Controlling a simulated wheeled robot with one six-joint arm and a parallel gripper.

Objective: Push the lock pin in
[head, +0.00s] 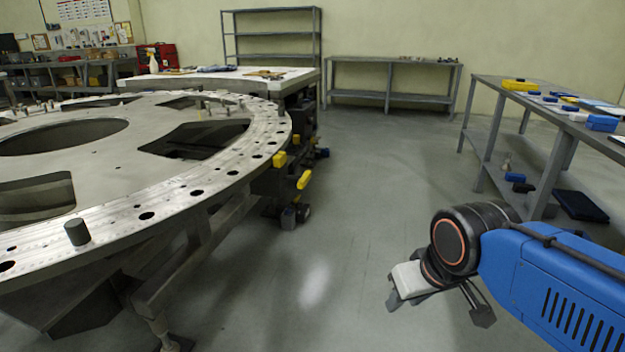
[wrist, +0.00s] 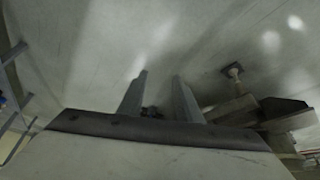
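The large grey turret plate (head: 170,195) fills the left of the head view, with a ring of holes along its rim. A dark upright cylinder, which looks like the lock pin (head: 77,232), stands up from the near rim. I cannot tell how deep it sits. My gripper (head: 400,297) hangs low at the right of the head view, well apart from the plate and pin. In the wrist view my gripper (wrist: 159,75) shows two fingers spread with an empty gap between them, over the floor. The pin is not recognisable there.
Yellow blocks (head: 304,180) stick out from the plate's support. A workbench (head: 545,130) with blue and yellow items stands at right, with a dark box (head: 581,205) beneath. A low bench (head: 390,62) and shelves (head: 272,35) stand behind. The floor between is clear.

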